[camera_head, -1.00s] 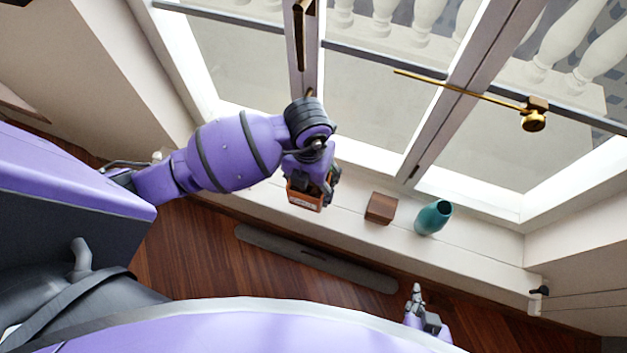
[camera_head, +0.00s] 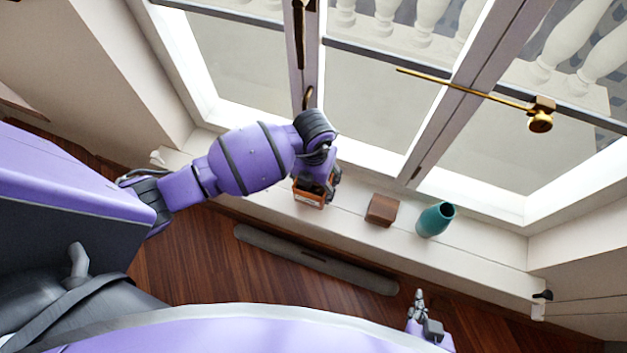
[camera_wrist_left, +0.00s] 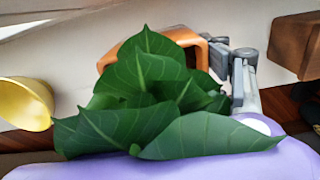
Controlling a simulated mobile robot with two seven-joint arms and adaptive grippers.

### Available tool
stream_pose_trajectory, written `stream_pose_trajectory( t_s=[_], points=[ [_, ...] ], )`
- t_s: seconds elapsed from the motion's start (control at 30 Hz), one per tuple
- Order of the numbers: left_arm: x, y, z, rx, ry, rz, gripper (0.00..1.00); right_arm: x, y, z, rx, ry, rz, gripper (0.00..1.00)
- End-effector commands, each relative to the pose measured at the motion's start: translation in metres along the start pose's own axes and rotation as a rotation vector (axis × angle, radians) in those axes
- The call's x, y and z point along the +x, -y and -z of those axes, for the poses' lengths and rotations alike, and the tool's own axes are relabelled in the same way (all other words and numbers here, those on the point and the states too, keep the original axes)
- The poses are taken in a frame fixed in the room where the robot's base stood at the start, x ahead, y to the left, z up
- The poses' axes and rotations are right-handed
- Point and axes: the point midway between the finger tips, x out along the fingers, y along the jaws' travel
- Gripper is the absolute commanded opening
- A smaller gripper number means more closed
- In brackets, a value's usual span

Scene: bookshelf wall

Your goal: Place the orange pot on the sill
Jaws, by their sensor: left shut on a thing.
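The orange pot (camera_head: 308,197) is in my left gripper (camera_head: 318,188), at the white sill (camera_head: 345,220) under the window. The head view does not show clearly whether the pot touches the sill. In the left wrist view the orange pot (camera_wrist_left: 188,40) shows its rim behind large green leaves, with a grey finger of my left gripper (camera_wrist_left: 240,70) at its right side. The leaves hide most of the pot. My right gripper (camera_head: 418,300) is low at the right, over the floor, away from the pot; its fingers are too small to read.
A brown wooden block (camera_head: 381,209) and a teal vase (camera_head: 435,219) stand on the sill to the right of the pot. A yellow object (camera_wrist_left: 25,104) shows at the left in the wrist view. A long grey bar (camera_head: 315,258) lies below the sill.

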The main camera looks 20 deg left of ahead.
Motion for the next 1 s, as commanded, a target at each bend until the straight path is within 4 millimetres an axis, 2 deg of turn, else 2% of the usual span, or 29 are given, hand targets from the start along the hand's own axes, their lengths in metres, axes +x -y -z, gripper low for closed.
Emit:
stream_pose_trajectory(
  t_s=[0.1,0.13,0.27,0.67,0.77,1.0],
  points=[
    [0.003,0.0,-0.001,0.0,0.001,0.001,0.18,0.001,0.0,-0.001,0.0,0.001,0.0,0.0],
    [0.004,0.0,0.0,0.0,0.0,0.0,0.71,0.001,0.0,-0.001,0.0,0.0,0.0,0.0],
    [0.003,0.0,0.0,0.0,0.0,0.0,0.88,0.001,0.0,0.0,0.0,-0.001,0.0,0.0],
    [0.0,0.0,0.0,0.0,0.0,0.0,0.89,0.0,0.0,0.002,0.003,-0.004,-0.001,0.0],
    [-0.011,0.0,-0.001,0.0,0.003,0.0,0.89,0.0,0.001,0.004,0.004,-0.006,-0.001,0.0],
    [-0.062,-0.001,-0.002,0.002,0.006,-0.001,0.89,-0.002,0.002,0.009,0.005,-0.009,0.003,0.0]
  ],
)
